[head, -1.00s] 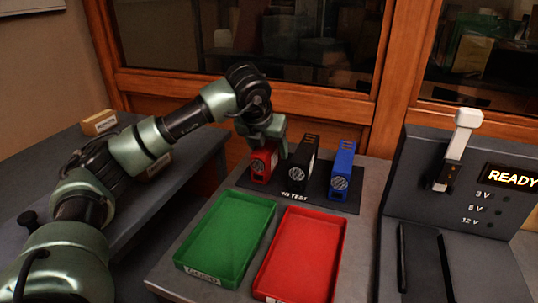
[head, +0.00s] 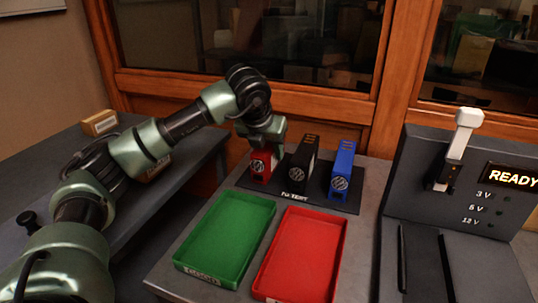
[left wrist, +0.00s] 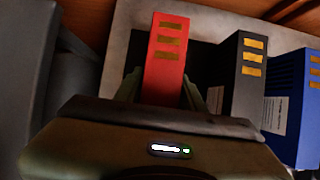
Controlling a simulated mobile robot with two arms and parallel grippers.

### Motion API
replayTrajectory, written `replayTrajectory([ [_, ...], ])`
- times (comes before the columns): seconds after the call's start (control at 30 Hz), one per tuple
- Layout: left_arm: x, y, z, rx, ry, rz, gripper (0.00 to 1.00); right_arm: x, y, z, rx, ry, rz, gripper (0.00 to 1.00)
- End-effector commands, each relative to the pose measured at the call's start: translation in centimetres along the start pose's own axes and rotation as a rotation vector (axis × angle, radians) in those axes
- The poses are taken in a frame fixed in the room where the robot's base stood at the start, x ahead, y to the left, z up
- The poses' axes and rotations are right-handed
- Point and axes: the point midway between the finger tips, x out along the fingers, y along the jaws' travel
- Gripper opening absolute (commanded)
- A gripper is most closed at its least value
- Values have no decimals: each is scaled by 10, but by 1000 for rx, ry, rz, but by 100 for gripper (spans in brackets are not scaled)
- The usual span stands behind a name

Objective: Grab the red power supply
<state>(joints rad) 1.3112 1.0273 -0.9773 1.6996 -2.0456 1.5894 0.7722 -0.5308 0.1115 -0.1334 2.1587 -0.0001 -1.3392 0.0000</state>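The red power supply (head: 262,166) stands upright at the left end of the black test mat (head: 341,203). My left gripper (head: 266,148) reaches down over it from behind, with a finger on either side. In the left wrist view, the red power supply (left wrist: 166,62) sits between the two fingers (left wrist: 163,88), which look pressed against its sides. Its lower part is hidden behind the gripper body in that view. My right gripper is not in view.
A black power supply (head: 303,165) stands close to the right, then a blue one (head: 342,172). A green tray (head: 205,272) and a red tray (head: 338,262) lie in front. A tester with a READY display (head: 512,178) is at right.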

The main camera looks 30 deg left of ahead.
Motion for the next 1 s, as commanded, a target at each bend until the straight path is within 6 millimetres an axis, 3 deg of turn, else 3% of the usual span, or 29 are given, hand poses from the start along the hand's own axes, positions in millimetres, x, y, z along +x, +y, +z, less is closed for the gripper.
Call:
replayTrajectory([
  [0.03,0,0,0,0,0,0,23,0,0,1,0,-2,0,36],
  [0.1,0,0,0,0,0,0,3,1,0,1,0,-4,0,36],
  [0.13,0,0,0,0,0,0,0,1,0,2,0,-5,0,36],
  [1.0,0,0,0,0,0,0,0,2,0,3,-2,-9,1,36],
])
